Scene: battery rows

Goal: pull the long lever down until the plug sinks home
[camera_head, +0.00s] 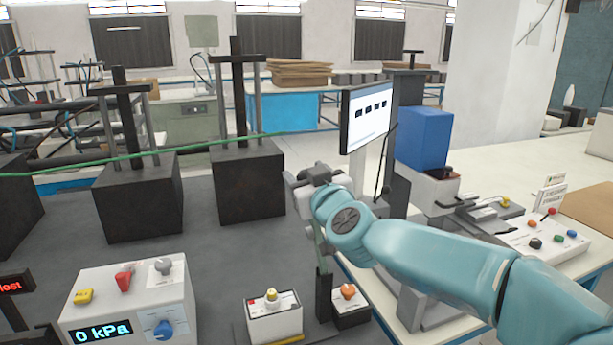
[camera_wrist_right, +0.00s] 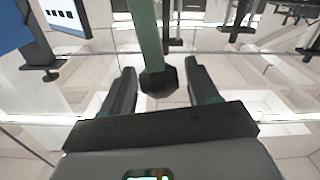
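My right gripper (camera_head: 300,185) is over the dark bench, its fingers small and partly hidden by my wrist in the head view. In the right wrist view the fingers (camera_wrist_right: 160,68) are open. A long grey-green lever (camera_wrist_right: 147,38) with a dark faceted end (camera_wrist_right: 158,82) shows between them; I cannot tell whether either finger touches it. In the head view a thin greenish lever (camera_head: 319,243) shows below my wrist, above a dark upright post (camera_head: 324,293). Its upper part is hidden by my arm. I cannot make out the plug. My left gripper is not in view.
A white box (camera_head: 130,301) reads 0 kPa and carries knobs. Small button boxes (camera_head: 273,318) stand by the post. Black blocks (camera_head: 249,182) with uprights stand behind, a green line (camera_head: 60,167) across them. A monitor (camera_head: 366,118) and blue box (camera_head: 424,138) are beyond my arm.

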